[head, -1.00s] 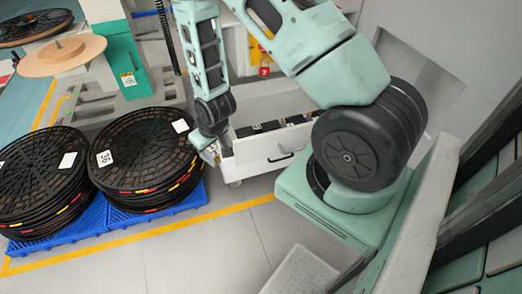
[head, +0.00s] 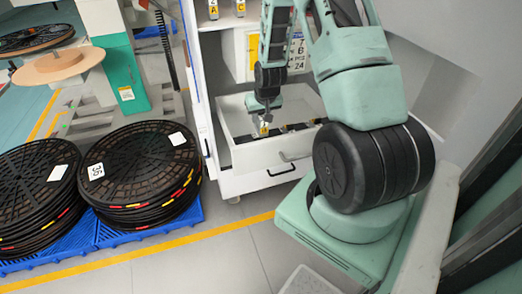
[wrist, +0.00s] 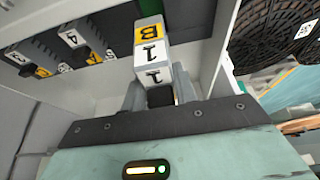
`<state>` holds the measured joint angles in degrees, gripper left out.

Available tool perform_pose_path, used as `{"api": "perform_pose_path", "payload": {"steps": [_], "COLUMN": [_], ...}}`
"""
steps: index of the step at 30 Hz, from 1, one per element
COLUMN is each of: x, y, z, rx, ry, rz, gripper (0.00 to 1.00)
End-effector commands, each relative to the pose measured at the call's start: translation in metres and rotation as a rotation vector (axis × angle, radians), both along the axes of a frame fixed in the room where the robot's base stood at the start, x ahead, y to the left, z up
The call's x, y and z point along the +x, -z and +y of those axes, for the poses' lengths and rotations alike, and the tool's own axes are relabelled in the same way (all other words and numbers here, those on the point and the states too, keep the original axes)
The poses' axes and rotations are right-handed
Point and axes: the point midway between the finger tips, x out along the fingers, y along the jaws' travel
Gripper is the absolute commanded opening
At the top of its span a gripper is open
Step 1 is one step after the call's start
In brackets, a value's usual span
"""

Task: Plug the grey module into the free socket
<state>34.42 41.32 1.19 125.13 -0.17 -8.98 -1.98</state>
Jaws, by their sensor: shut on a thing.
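The grey module (wrist: 152,50) is a light block with a yellow "B" label and "1" marks. My gripper (wrist: 157,84) is shut on it, one finger on each side, in the wrist view. In the head view my gripper (head: 264,108) points down over the open drawer, and the module (head: 264,129) shows small below it. The same row (head: 290,129) shows in the drawer in the head view. I cannot tell which socket is free.
The white drawer (head: 262,155) stands open from a white cabinet (head: 200,90), whose walls are close to my arm. Labelled units (head: 213,9) sit higher in the cabinet. Stacks of black reels (head: 140,165) on blue pallets (head: 150,222) stand left. Floor in front is clear.

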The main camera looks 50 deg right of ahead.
Motion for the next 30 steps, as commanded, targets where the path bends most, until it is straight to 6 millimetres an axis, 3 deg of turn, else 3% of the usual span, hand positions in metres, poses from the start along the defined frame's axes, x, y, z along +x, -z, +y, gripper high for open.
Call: {"api": "perform_pose_path", "payload": {"steps": [4, 18, 26, 27, 29, 30], "x": [-0.001, -0.002, -0.001, -0.001, 0.000, 0.000], "y": [0.030, 0.089, 0.092, 0.092, 0.092, 0.091], "z": [0.000, 0.002, 0.001, 0.001, 0.001, 0.001], "rx": [0.003, 0.006, 0.001, 0.001, 0.001, 0.000], "ry": [0.000, 0.000, 0.000, 0.000, 0.000, -0.001], "rz": [0.004, 0.008, 0.002, 0.002, 0.001, 0.001], "gripper": [0.00, 0.00, 0.00, 0.34, 0.51, 0.51]}}
